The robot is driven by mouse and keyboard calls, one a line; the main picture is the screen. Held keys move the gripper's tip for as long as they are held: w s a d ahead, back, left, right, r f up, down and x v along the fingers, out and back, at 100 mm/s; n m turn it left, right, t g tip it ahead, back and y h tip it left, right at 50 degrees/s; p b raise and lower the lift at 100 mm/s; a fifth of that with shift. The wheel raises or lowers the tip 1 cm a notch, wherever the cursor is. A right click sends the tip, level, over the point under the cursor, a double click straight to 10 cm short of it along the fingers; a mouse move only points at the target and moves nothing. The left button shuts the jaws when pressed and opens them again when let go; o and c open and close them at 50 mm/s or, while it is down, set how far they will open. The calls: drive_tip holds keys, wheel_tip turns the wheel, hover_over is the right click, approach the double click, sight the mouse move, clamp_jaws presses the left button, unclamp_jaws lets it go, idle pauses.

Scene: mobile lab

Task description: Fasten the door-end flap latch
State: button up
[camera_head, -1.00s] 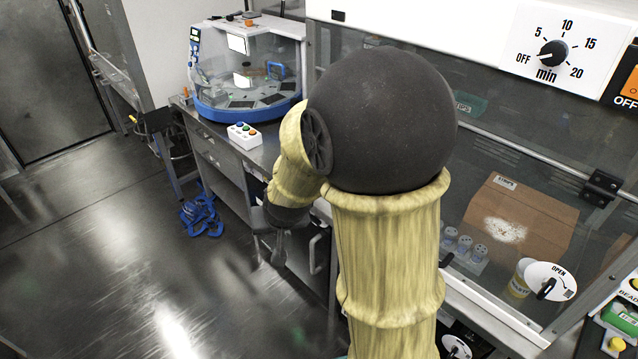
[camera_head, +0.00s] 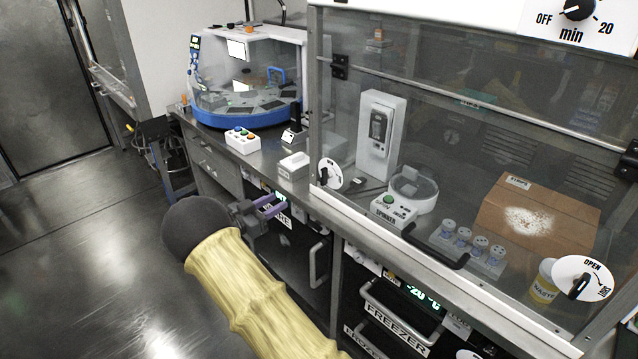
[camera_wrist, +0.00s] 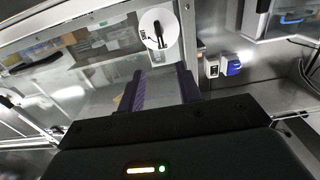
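The fume hood's clear front flap (camera_head: 455,150) appears down. A round white latch disc with a black knob (camera_head: 329,174) is at its lower left corner, the end nearer the grey door; its label is too small to read. A second latch disc (camera_head: 582,278), marked OPEN, is at the lower right. My gripper (camera_head: 270,206), with purple fingers, is below and left of the left latch, apart from it. In the wrist view my gripper (camera_wrist: 160,88) is open and empty. A latch disc (camera_wrist: 158,30) lies beyond the fingertips there, its knob roughly upright.
The steel bench left of the hood holds a button box (camera_head: 243,139) and a blue-rimmed machine (camera_head: 247,85). A freezer (camera_head: 400,315) with handles is under the hood. Behind the flap are a spinner (camera_head: 395,208), vials and a cardboard box (camera_head: 537,215). The floor at left is clear.

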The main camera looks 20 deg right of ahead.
sight(321, 176)
drive_tip(key=shift+d, duration=0.1)
drive_tip(key=p+x, duration=0.1)
drive_tip(key=x, duration=1.6)
drive_tip(key=shift+w+d, duration=0.1)
drive_tip(key=shift+d, duration=0.05)
clamp_jaws()
